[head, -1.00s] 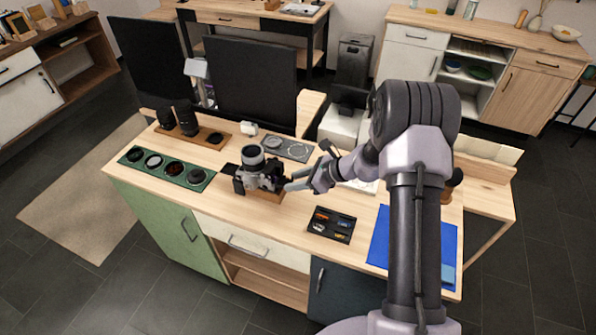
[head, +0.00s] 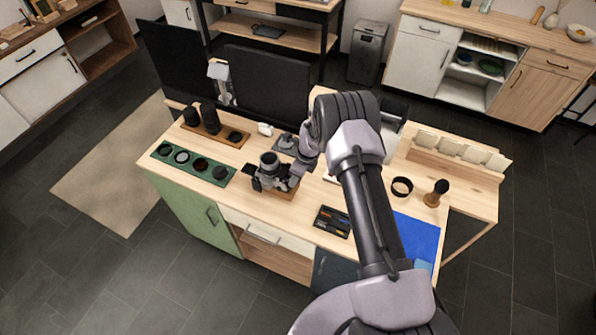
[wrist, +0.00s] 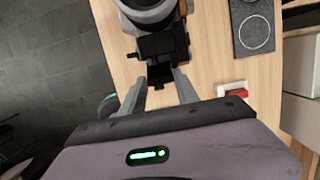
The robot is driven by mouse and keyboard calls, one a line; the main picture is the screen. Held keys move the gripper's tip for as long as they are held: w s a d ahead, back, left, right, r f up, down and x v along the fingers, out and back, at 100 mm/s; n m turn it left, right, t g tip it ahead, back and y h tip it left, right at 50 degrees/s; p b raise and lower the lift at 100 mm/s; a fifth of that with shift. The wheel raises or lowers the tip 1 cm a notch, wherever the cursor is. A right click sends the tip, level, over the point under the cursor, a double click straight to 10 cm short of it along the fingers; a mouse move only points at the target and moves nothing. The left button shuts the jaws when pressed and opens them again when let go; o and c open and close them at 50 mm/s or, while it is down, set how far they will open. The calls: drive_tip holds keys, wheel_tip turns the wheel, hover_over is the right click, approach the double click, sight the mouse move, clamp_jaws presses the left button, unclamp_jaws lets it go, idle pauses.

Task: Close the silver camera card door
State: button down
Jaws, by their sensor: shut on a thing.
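The silver camera (head: 266,180) sits on a small wooden block on the workbench, its lens pointing up. In the wrist view the camera (wrist: 158,45) is at the top, with a dark lower part between my fingers. My gripper (wrist: 159,84) has one finger on each side of this dark part and is shut on the camera's side. In the head view my gripper (head: 291,186) is at the camera's right side, partly hidden by my wrist. The card door cannot be made out clearly, so its angle cannot be told.
A green lens tray (head: 193,163) and a wooden stand with black lenses (head: 209,120) lie left of the camera. A dark card tray (head: 332,221) and a blue mat (head: 416,241) are to the right. A red and white item (wrist: 235,90) lies near my gripper.

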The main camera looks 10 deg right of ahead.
idle(0.5)
drive_tip(key=c, duration=0.9)
unclamp_jaws()
drive_tip(key=v, duration=1.7)
drive_tip(key=shift+r, duration=0.25)
drive_tip(key=shift+w, duration=0.1)
